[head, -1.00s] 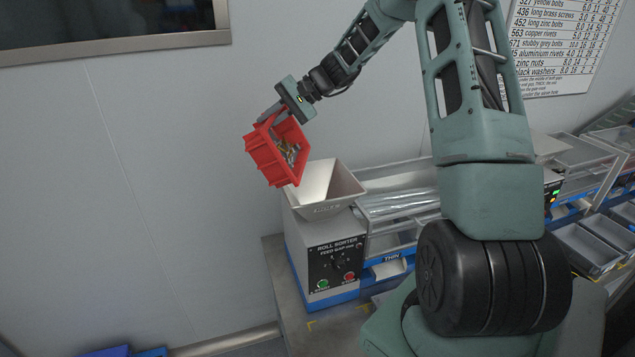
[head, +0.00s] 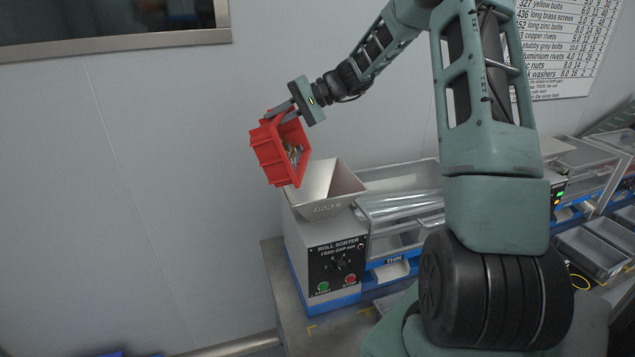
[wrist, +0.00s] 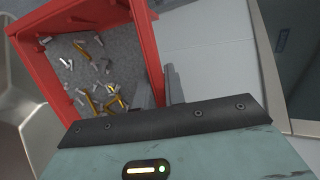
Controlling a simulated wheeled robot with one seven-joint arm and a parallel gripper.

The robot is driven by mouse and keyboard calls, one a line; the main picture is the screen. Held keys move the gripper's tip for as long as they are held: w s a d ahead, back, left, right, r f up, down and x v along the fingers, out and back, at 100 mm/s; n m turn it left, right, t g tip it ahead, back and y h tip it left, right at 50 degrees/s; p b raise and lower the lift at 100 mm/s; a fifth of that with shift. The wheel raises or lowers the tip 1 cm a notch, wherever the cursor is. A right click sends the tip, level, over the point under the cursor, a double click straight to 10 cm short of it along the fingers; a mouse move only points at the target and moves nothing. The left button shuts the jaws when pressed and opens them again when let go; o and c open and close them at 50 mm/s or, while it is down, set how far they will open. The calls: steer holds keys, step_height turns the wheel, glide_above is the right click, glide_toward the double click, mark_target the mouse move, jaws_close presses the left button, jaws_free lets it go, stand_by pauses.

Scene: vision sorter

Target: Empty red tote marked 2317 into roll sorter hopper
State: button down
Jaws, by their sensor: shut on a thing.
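My gripper (head: 291,108) is shut on the upper rim of the red tote (head: 268,156) and holds it in the air. The tote is tilted steeply, its open side facing right toward the roll sorter hopper (head: 326,187). Its lower edge is just above and left of the hopper's rim. Mixed fasteners (head: 293,152) lie inside the tote. In the wrist view the tote (wrist: 149,50) holds several silver and brass-coloured pieces (wrist: 95,80) on its grey floor. The hopper is a pale funnel on top of the sorter. No number on the tote is readable.
The roll sorter (head: 335,262) stands on a metal bench (head: 300,335), with rollers (head: 400,205) behind clear guards to its right. Grey bins (head: 590,250) stand farther right. A wall chart (head: 560,45) hangs upper right. The wall left of the tote is clear.

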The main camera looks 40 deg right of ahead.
steer(key=shift+s+d+b, duration=0.1)
steer(key=shift+d+b, duration=0.05)
steer(key=shift+b, duration=0.15)
steer(key=s+d+b, duration=0.1)
steer(key=s+d+t+y+b, duration=0.1)
steer(key=s+b, duration=0.1)
steer(key=shift+d+r+n+y, duration=0.15)
steer(key=shift+r+n+y, duration=0.15)
steer(key=shift+r, duration=0.1)
stand_by(0.5)
steer(key=shift+s+d+r+t+y+b, duration=0.2)
steer(key=shift+s+d+t+y+b, duration=0.45)
steer(key=shift+b, duration=0.5)
steer(key=shift+a, duration=0.2)
steer(key=shift+d, duration=0.1)
steer(key=shift+s+d+n+t+y+b, duration=0.15)
steer(key=shift+s+d+t+y+b, duration=0.35)
steer(key=shift+b, duration=0.4)
steer(key=shift+s+d+n+t+y+b, duration=0.15)
steer(key=shift+s+d+b, duration=0.25)
steer(key=shift+s+b, duration=0.4)
